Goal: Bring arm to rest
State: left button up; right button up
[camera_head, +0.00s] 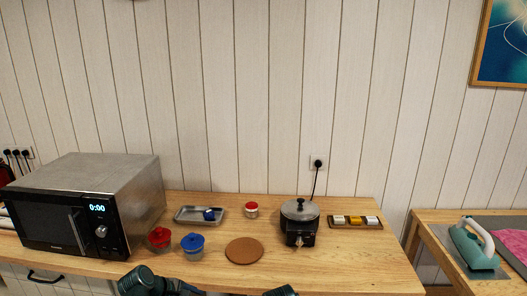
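No gripper of mine shows in the head view. Only dark parts of my arms show at the bottom edge, one left of the middle and one near the middle. Both are cut off by the frame, so I cannot see what the grippers hold. The arm parts overlap the front edge of the wooden table (350,272).
A microwave (60,225) stands at the left. A red-lidded jar (159,238), blue-lidded jar (193,246), metal tray (186,215), small red-lidded jar (251,210), brown round mat (244,251), black pot (300,222) and small rack (345,222) stand on the table. An iron (473,247) is right.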

pick_arm(q)
jog(key=s+d+f+m+g+y, duration=0.2)
jog(key=s+d+m+y, duration=0.1)
jog(key=s+d+m, duration=0.4)
jog(key=s+d+f+m+g+y, duration=0.2)
jog(key=s+d+m, duration=0.5)
jog(key=m, duration=0.5)
jog(key=shift+d+m+g+y, duration=0.2)
jog(key=shift+m+g+y, duration=0.2)
jog(key=shift+g+y, duration=0.3)
jog(key=shift+f, duration=0.1)
